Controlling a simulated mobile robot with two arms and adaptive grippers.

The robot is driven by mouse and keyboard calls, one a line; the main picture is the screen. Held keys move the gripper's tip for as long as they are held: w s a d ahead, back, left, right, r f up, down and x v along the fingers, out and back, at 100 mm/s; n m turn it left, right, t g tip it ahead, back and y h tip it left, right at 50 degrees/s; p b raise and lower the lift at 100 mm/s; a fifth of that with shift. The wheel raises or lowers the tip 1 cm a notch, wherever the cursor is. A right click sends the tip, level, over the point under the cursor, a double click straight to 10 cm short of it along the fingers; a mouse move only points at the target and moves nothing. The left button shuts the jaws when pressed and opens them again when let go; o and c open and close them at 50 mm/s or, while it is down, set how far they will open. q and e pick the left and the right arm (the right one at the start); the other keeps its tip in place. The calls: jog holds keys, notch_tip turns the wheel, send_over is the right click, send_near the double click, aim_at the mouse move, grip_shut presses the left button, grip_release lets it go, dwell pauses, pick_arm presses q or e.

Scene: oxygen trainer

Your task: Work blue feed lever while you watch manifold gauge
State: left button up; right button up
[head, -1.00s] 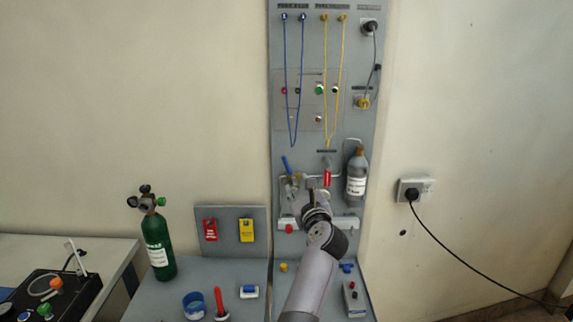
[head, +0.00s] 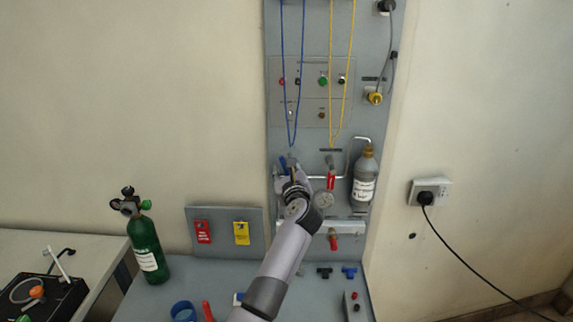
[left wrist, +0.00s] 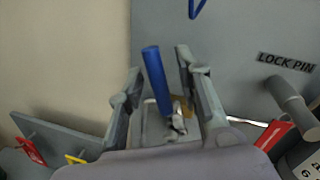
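The blue feed lever (head: 283,162) is on the grey panel, partly hidden by my left gripper (head: 289,170) in the head view. In the left wrist view the blue lever (left wrist: 155,80) stands slightly tilted between the two fingers of my left gripper (left wrist: 157,78). The fingers are apart, with a visible gap on each side of the lever. A round pale gauge (head: 324,200) sits just right of my gripper on the panel; its reading is too small to make out. My right gripper is not in view.
A red tag (head: 331,181) hangs right of the lever, beside a grey bottle (head: 364,182). Blue cords (head: 292,143) hang just above my gripper. A green cylinder (head: 146,245) stands on the bench at left. Red and yellow tags hang on a low board (head: 223,213).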

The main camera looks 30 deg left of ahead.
pick_arm(q)
jog(key=shift+s+d+r, duration=0.1)
jog(key=shift+s+r, duration=0.05)
grip_shut()
dwell(0.7)
